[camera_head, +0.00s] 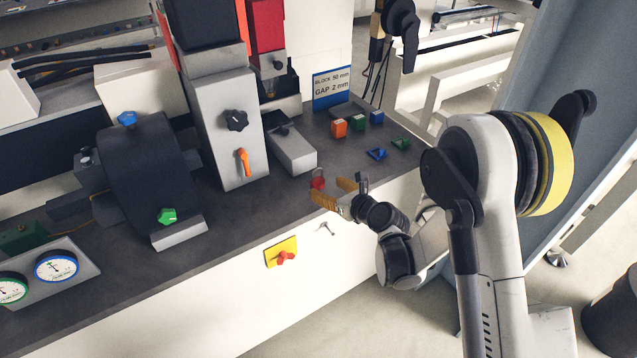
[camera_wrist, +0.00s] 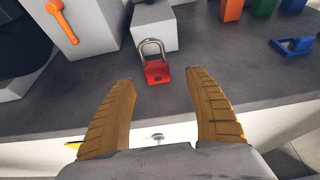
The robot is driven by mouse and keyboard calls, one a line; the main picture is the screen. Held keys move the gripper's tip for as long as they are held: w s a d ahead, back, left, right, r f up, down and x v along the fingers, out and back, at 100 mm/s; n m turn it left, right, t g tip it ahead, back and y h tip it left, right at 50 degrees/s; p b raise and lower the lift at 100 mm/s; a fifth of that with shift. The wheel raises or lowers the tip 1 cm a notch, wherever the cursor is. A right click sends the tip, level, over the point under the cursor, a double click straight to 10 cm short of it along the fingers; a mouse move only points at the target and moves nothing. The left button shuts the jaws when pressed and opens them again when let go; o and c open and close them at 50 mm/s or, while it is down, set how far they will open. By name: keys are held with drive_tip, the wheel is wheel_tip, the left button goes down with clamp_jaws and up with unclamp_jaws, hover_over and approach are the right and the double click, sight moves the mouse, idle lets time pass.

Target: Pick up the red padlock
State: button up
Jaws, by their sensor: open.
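The red padlock (camera_wrist: 157,72) has a silver shackle and stands on the dark worktop (camera_wrist: 75,108), in front of a grey block. In the head view the padlock (camera_head: 318,180) is small, just beyond my fingertips. My gripper (camera_head: 333,192) has tan ridged fingers. In the wrist view my gripper (camera_wrist: 166,75) is open and empty, its fingers on either side of the line toward the padlock. The padlock lies ahead of the gap, slightly left of its middle, and neither finger appears to touch it.
Close behind the padlock is a grey block (camera_head: 291,150), with a tall grey housing (camera_head: 225,115) to the left. Orange (camera_head: 339,128), green (camera_head: 357,122) and blue (camera_head: 376,117) blocks and triangular pieces (camera_head: 377,153) lie right. A red knob (camera_head: 286,257) is on the front panel.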

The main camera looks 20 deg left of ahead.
sight(319, 185)
drive_tip(key=b+x, duration=0.1)
drive_tip(key=x, duration=0.1)
drive_tip(key=b+x, duration=0.1)
drive_tip(key=x, duration=0.1)
drive_tip(key=shift+a, duration=0.45)
drive_tip(key=shift+w+a, duration=0.2)
drive_tip(key=shift+a, duration=0.05)
drive_tip(key=shift+c, duration=0.2)
drive_tip(key=c, duration=1.3)
